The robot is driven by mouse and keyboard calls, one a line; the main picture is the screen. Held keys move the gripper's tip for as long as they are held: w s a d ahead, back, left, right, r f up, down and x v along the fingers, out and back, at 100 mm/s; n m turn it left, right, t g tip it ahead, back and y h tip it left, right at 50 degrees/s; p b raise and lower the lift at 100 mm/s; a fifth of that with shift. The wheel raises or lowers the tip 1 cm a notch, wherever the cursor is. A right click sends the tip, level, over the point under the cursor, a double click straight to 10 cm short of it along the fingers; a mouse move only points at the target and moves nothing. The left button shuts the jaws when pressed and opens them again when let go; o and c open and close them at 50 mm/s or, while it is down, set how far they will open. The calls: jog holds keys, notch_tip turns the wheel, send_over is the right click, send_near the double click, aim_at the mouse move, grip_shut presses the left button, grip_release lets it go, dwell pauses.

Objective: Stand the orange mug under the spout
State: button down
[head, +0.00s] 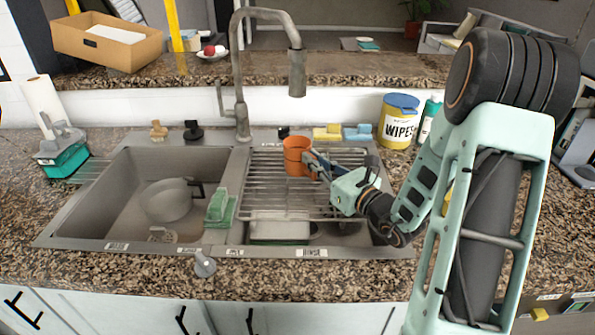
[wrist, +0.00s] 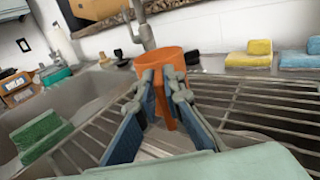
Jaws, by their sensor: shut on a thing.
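The orange mug (head: 297,156) is upright over the wire rack on the right basin in the head view. My gripper (head: 312,160) is shut on the mug from its right side. In the wrist view the mug (wrist: 163,62) stands between the blue finger pads of my gripper (wrist: 160,95), which hide part of it. I cannot tell whether the mug touches the rack. The grey faucet rises behind the sink, and its spout (head: 297,74) hangs above the mug in the picture, farther back.
The wire rack (head: 285,205) covers much of the right basin. The left basin holds a pan (head: 167,200), with a green sponge (head: 220,208) at the divider. Yellow and blue sponges (head: 358,133) and a wipes tub (head: 398,122) stand behind the right basin.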

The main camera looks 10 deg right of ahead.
jog(key=shift+f, duration=0.15)
dwell(0.3)
jog(key=c, duration=2)
grip_release()
jog(key=shift+o, duration=0.3)
jog(key=o, duration=0.5)
jog(key=shift+o, duration=0.2)
jog(key=shift+v, duration=3.5)
jog(key=shift+d, duration=0.1)
